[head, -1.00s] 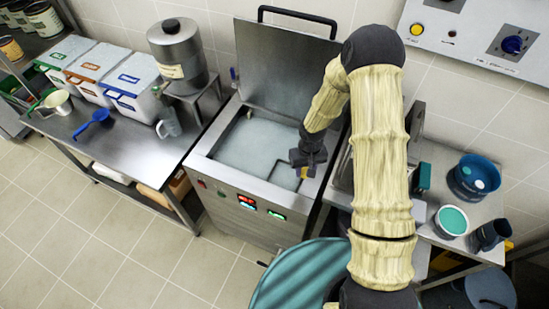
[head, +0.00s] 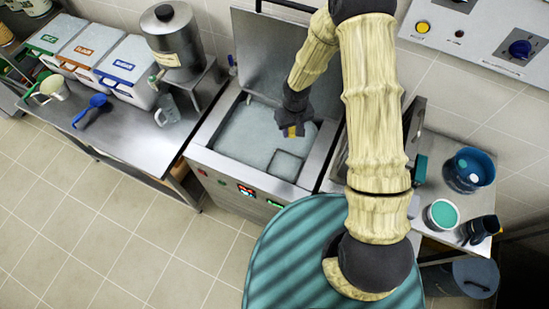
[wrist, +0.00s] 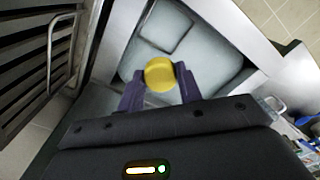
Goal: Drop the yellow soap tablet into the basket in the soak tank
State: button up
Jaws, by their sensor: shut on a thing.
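My gripper (head: 293,120) is over the open soak tank (head: 205,137), shut on the yellow soap tablet (head: 291,131). In the wrist view the round tablet (wrist: 159,74) sits between the two fingertips. The basket (head: 271,165) shows as a dark square outline at the front right of the tank's pale liquid. In the wrist view the basket (wrist: 165,27) lies beyond the tablet. In the head view the tablet appears behind the basket, toward the tank's back. Its height above the liquid is hard to tell.
The tank's raised lid (head: 275,60) stands behind. A steel table (head: 130,125) at left holds labelled bins, a metal dispenser (head: 172,40), a blue scoop (head: 90,108) and a jug (head: 167,110). At right are a blue bucket (head: 470,170) and a tub (head: 442,215).

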jog(key=shift+w+f+b, duration=0.15)
jog(key=shift+f+b, duration=0.25)
jog(key=shift+f, duration=0.2)
jog(key=f+b, duration=0.1)
jog(key=f, duration=0.1)
jog(key=f+b, duration=0.2)
jog(key=shift+s+f, duration=0.2)
jog(key=shift+f, duration=0.2)
jog(key=o, duration=1)
jog(key=shift+o, duration=0.2)
jog(key=shift+w+r, duration=0.1)
jog(key=shift+r, duration=0.05)
notch_tip(320, 180, up, 17)
jog(key=b, duration=0.4)
